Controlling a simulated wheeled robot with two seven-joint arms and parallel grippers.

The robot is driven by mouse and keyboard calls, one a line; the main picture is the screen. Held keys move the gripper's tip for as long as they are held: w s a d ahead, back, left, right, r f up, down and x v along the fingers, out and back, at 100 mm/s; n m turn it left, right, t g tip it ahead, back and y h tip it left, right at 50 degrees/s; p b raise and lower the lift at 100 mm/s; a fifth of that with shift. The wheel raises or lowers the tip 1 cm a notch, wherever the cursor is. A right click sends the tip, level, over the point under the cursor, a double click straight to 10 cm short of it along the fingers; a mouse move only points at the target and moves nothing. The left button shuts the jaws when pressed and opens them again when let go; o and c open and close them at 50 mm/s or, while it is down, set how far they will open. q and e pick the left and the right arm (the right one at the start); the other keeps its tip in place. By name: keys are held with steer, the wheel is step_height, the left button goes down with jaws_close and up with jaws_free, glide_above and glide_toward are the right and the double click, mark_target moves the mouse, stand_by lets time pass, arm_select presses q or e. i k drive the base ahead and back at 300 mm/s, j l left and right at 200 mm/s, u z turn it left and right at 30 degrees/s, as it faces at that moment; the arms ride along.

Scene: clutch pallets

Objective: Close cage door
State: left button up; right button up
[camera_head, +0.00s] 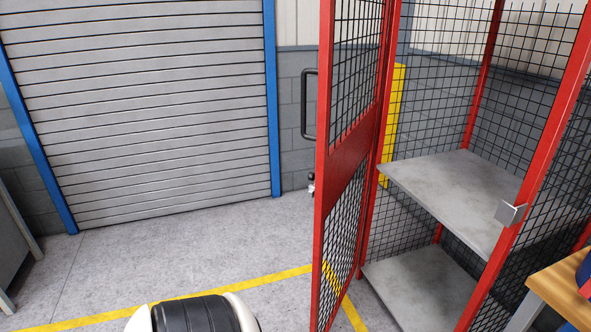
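The red-framed cage door (344,172) with black mesh stands open, swung out toward me on the left side of the cage. A black handle (305,104) sits on its outer left face, with a small latch part (311,184) below it. The red-framed mesh cage (524,196) stands at the right with its front open. A small grey metal catch plate (510,213) is on its right front post. Neither of my grippers shows in the head view.
The cage holds two grey shelves, an upper one (452,184) and a lower one (424,287), both bare. A wooden-topped table (562,285) stands at the lower right. Grey floor (190,249) with yellow lines is clear left of the door, before a roller shutter (150,110).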

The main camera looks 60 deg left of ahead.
mark_target(335, 167)
steer(key=k+j+u, duration=0.2)
steer(key=j, duration=0.35)
steer(key=k+j+u, duration=0.15)
steer(key=j, duration=0.45)
steer(key=k+j+u, duration=0.2)
steer(key=j, duration=0.4)
steer(key=j+u, duration=0.2)
steer(key=j, duration=0.4)
